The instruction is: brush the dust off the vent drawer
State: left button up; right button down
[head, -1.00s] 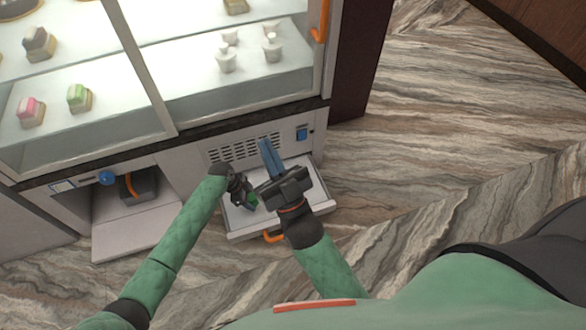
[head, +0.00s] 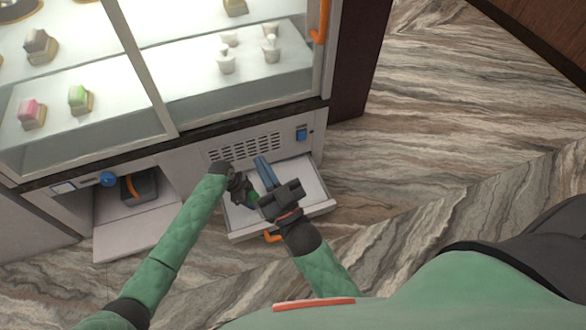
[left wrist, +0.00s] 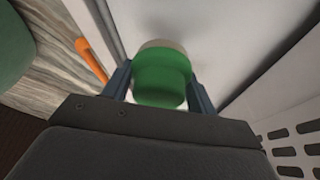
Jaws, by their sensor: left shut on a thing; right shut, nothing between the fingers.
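The vent drawer (head: 308,188) is pulled out below the slotted vent (head: 245,147) of the counter; its floor is pale. My left gripper (head: 247,196) is low over the drawer's left part, shut on a green brush (left wrist: 160,78) with a pale beige edge at its far end. Only a bit of green shows in the head view. Whether the brush touches the drawer floor I cannot tell. My right gripper (head: 264,170), with blue fingers, is shut and empty above the drawer, close beside the left one. I cannot make out dust.
An orange handle (head: 271,237) is on the drawer's front. Left of it is an open compartment with a dark, orange-handled item (head: 140,186) and a lowered flap (head: 135,232). The glass sweet case (head: 230,90) stands above. The floor at right is clear.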

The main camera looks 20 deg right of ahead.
pick_arm(q)
jog(key=shift+r, duration=0.3)
jog(key=shift+r+p, duration=0.15)
jog(key=shift+p, duration=0.2)
jog(key=shift+r, duration=0.15)
jog(key=shift+r+p, duration=0.2)
jog(key=shift+p, duration=0.1)
jog(key=shift+r, duration=0.3)
jog(key=shift+r+p, duration=0.2)
jog(key=shift+p, duration=0.3)
jog(key=shift+r, duration=0.1)
pick_arm(e)
jog(key=s+f+g+h, duration=0.1)
jog(key=f+g, duration=0.3)
jog(key=f, duration=0.9)
jog(key=s+a+f+g+h, duration=0.1)
jog(key=s+f+g, duration=0.2)
jog(key=f, duration=1.1)
jog(key=g, duration=0.2)
jog(key=shift+a+f+m+g, duration=0.2)
jog(key=shift+a+m+g, duration=0.1)
